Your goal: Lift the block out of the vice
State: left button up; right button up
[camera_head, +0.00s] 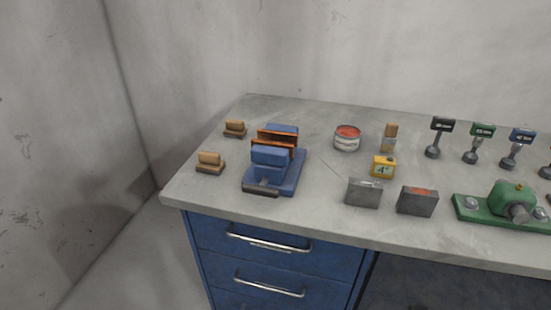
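The blue vice (277,184) stands on the left part of the grey worktop, its dark handle (261,190) toward the front edge. An orange-brown block (277,138) sits upright between the vice's two blue jaws, with its upper part showing above the front jaw. Its lower part is hidden by that jaw. I cannot tell how tightly the jaws hold it. Neither of my grippers is in view.
Two wooden brushes or blocks (209,160) lie left of the vice. An open tin (347,138), a brush (389,138), a yellow block (383,167), grey blocks (363,192) and a green device (506,204) are to the right. Blue drawers (270,262) sit below the worktop.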

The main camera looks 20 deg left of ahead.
aim_at(419, 201)
jog(key=i+l, duration=0.2)
jog(key=l, duration=0.15)
jog(key=i+l, duration=0.15)
jog(key=l, duration=0.15)
jog(key=i+l, duration=0.2)
jog(key=l, duration=0.15)
